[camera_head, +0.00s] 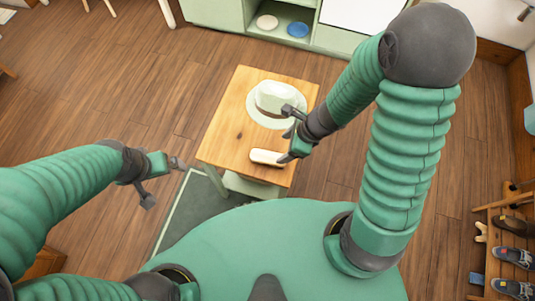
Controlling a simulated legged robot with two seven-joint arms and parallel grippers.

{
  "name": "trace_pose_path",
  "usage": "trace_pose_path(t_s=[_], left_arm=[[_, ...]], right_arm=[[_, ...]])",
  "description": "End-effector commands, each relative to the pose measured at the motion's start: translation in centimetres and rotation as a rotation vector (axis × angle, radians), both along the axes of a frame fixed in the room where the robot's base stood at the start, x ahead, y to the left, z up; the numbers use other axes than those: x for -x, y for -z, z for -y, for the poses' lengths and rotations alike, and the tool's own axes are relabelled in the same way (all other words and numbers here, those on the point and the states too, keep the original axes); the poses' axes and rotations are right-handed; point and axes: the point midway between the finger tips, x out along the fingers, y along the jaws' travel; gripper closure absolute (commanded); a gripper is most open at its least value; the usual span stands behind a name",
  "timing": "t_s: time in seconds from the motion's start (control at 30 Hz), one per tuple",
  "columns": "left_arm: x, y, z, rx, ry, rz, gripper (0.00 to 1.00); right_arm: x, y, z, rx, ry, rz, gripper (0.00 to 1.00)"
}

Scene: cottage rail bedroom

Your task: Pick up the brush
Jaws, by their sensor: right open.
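The brush (267,157), a small pale block with a brown edge, lies near the front of the wooden table (228,130). My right gripper (287,133) is open above the table's right side. Its lower finger is beside or over the brush's right end; I cannot tell whether they touch. Its upper finger is near the hat. My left gripper (163,182) is open and empty over the floor, left of the table.
A white hat (276,98) with a brown band sits on the table behind the brush. A dark green mat (191,211) lies in front. A green cabinet (216,13) stands at the back, and a shoe rack (493,240) at right. Floor left of the table is clear.

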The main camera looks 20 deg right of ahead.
Motion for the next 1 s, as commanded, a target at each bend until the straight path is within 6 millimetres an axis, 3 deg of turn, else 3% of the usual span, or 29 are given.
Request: trace_pose_path(t_s=[0.03,0.2,0.43,0.63,1.0], left_arm=[[0.0,2.0,0.0,0.0,0.0,-0.001,0.0],[0.0,4.7,0.0,0.0,0.0,-0.001,0.0],[-0.1,6.0,0.0,0.0,0.0,0.0,0.0],[-0.1,8.2,0.0,0.0,0.0,0.0,0.0],[-0.1,8.3,0.0,0.0,0.0,0.0,0.0]], right_arm=[[-0.3,2.6,-0.5,0.0,-0.001,-0.005,0.33],[-1.2,6.6,-2.0,0.0,-0.002,-0.005,0.33],[-1.8,8.7,-3.0,0.0,-0.002,-0.002,0.33],[-2.7,12.2,-4.1,0.0,-0.002,-0.004,0.33],[-2.9,12.7,-4.4,0.0,0.0,-0.001,0.33]])
